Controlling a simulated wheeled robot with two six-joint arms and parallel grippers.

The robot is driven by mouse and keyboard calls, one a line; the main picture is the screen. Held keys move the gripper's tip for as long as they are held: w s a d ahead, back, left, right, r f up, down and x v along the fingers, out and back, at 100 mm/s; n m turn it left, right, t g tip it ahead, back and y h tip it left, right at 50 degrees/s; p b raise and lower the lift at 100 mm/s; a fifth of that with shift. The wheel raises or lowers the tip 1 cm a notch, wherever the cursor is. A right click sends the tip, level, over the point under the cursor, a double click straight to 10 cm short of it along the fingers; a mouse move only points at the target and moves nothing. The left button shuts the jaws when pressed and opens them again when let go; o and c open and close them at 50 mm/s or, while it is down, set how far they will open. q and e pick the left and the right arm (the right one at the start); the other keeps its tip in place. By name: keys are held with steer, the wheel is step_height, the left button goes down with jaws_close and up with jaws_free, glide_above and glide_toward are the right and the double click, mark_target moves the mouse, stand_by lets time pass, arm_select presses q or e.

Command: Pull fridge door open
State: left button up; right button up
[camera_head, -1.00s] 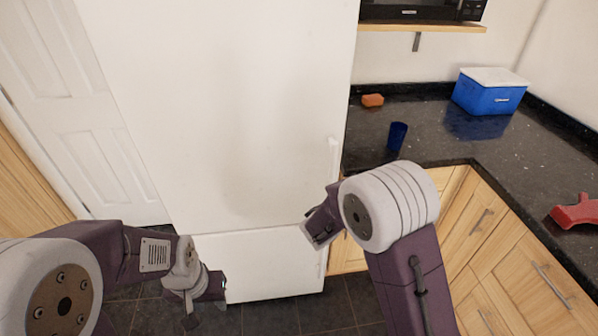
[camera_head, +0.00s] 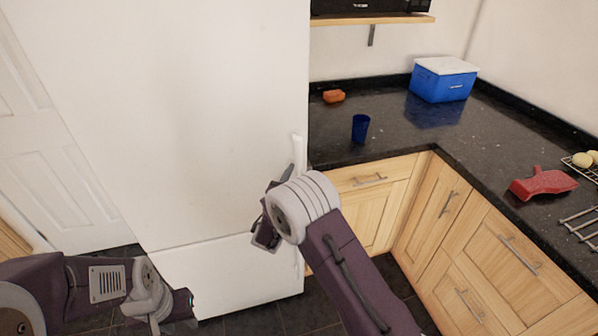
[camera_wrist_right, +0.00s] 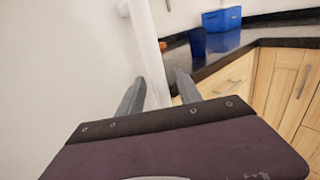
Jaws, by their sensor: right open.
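The white fridge door (camera_head: 170,130) fills the left and middle of the head view and looks closed. Its white vertical handle (camera_head: 298,152) is near the door's right edge. My right gripper (camera_head: 264,228) is at the handle's lower part, with its fingers mostly hidden by my wrist. In the right wrist view the jaws (camera_wrist_right: 158,88) are open, and the handle (camera_wrist_right: 147,45) shows between the two fingers; I cannot tell whether they touch it. My left gripper (camera_head: 175,308) is low in front of the lower fridge panel (camera_head: 235,275), its fingers unclear.
A black counter (camera_head: 440,150) with wooden cabinets (camera_head: 375,205) adjoins the fridge on the right. On it are a blue cup (camera_head: 360,128), an orange sponge (camera_head: 334,96), a blue cooler box (camera_head: 443,80) and a red object (camera_head: 543,184). A white panelled door (camera_head: 50,170) stands left.

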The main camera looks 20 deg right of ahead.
steer(key=shift+w, duration=0.15)
jaws_close()
stand_by(1.4)
